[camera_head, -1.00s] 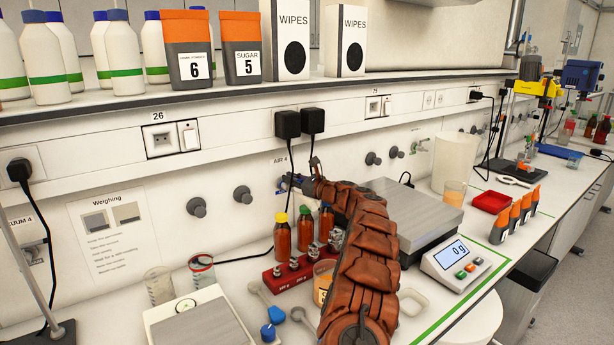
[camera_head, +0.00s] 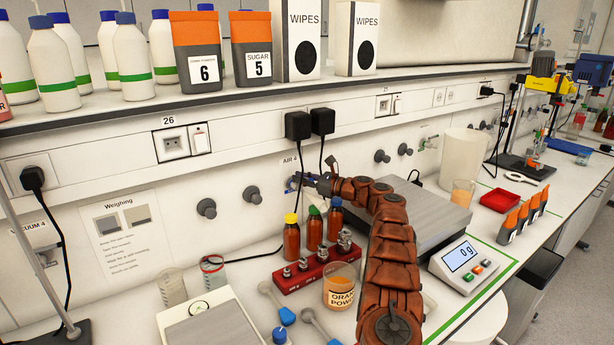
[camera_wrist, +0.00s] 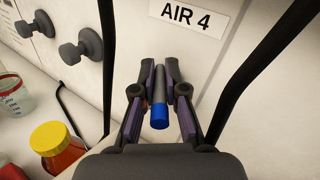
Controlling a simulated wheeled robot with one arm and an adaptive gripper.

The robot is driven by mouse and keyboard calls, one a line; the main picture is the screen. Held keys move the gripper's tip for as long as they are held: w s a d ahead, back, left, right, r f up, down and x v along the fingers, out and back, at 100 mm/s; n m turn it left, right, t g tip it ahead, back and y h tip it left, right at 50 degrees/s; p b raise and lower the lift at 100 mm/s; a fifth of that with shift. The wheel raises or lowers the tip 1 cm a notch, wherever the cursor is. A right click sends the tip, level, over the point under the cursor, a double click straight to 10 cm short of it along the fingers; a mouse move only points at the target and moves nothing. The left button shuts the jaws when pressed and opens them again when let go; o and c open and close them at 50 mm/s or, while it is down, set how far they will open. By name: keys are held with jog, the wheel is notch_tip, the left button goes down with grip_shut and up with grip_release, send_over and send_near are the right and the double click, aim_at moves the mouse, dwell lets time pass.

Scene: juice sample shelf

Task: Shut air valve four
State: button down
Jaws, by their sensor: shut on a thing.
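The air valve four handle (camera_wrist: 159,112) is a grey-blue stem with a bright blue end, below the AIR 4 label (camera_wrist: 187,14) on the pale wall panel. In the wrist view, my gripper (camera_wrist: 158,92) has one dark finger on each side of the stem and is shut on it. The blue end sticks out between the fingers towards the camera. In the head view, my gripper (camera_head: 310,181) is at the wall under the AIR 4 label (camera_head: 291,160). The valve (camera_head: 293,182) is small there and partly hidden by my gripper, so its exact turn is unclear.
Grey wall knobs (camera_head: 207,208) sit left of the valve. Black plugs (camera_head: 298,125) with hanging cables are just above. Amber bottles (camera_head: 291,240), a red weight block (camera_head: 314,270) and an orange powder jar (camera_head: 341,288) stand below; a balance (camera_head: 460,254) is right.

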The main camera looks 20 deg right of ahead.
jog(key=shift+a, duration=0.1)
dwell(0.6)
jog(key=c, duration=1.2)
grip_release()
jog(key=shift+s, duration=0.1)
jog(key=shift+d, duration=0.2)
jog(key=shift+v, duration=0.85)
jog(key=v, duration=1)
